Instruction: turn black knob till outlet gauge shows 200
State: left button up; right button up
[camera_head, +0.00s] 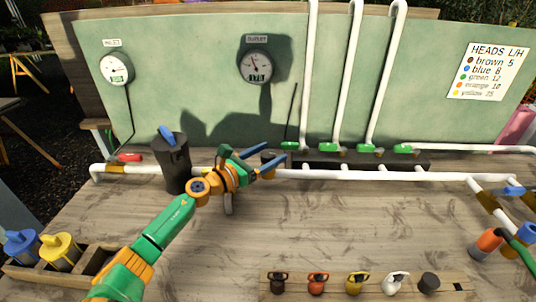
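The round white outlet gauge (256,66) hangs on the green panel under its OUTLET label, and its number window seems to read about 170. My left gripper (276,151) reaches over the white pipe, its two blue fingers apart and pointing right. A small dark part (268,155), possibly the black knob, shows between the fingers; I cannot tell whether they touch it. A black upright canister (174,163) with a blue lever stands on the pipe left of the gripper.
An inlet gauge (116,69) hangs at left. Green valves (365,148) line a dark manifold (330,160) behind the pipe. A rack (455,284) of coloured pieces lies in front, and a wooden box (97,262) of canisters at left. The middle bench is clear.

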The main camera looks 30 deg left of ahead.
aim_at(268, 154)
pick_arm(q)
jog(key=shift+r, duration=0.1)
jog(key=r+p, duration=0.1)
jog(key=r, duration=0.2)
jog(key=r+p, duration=0.1)
jog(key=shift+s+d+r+p, duration=0.15)
jog(key=shift+s+r+p, duration=0.1)
jog(key=shift+p, duration=0.1)
jog(key=s+d+r+p, duration=0.7)
jog(key=s+r+p, duration=0.1)
jog(key=s, duration=0.3)
jog(key=shift+s+r, duration=0.2)
jog(key=shift+s, duration=0.1)
jog(key=shift+w, duration=0.1)
